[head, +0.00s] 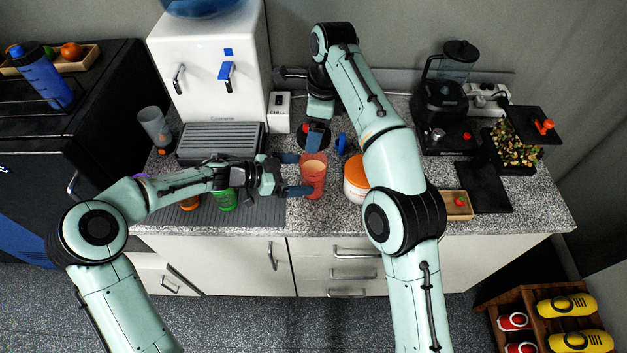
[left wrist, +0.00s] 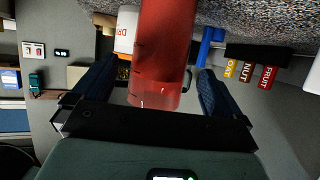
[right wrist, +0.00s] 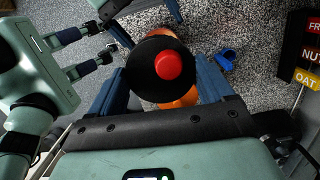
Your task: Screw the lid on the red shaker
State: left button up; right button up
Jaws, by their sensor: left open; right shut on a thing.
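The red shaker (head: 313,178) stands upright on the counter in the head view, its open top showing pale contents. My left gripper (head: 298,174) is open, with its fingers on either side of the shaker. The left wrist view shows the red shaker (left wrist: 163,50) between the spread fingers. My right gripper (right wrist: 163,80) is shut on the black lid (right wrist: 150,88), whose red cap (right wrist: 168,66) faces the wrist camera. In the head view, the lid (head: 314,142) is behind the shaker, apart from its rim.
A white and orange tub (head: 355,185) stands right of the shaker, close to my right arm. A blue scoop (right wrist: 228,60) lies on the counter. Green (head: 226,200) and orange items lie under my left arm. A white water dispenser (head: 208,80) and a black blender (head: 440,105) stand behind.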

aim_at(313, 167)
pick_arm(q)
jog(key=x, duration=0.5)
jog(key=c, duration=1.5)
pick_arm(e)
jog(key=shift+f, duration=2.5)
jog(key=shift+f, duration=0.1)
pick_arm(q)
jog(key=shift+a, duration=0.1)
pick_arm(e)
jog(key=shift+f, duration=0.75)
jog(key=shift+f, duration=0.6)
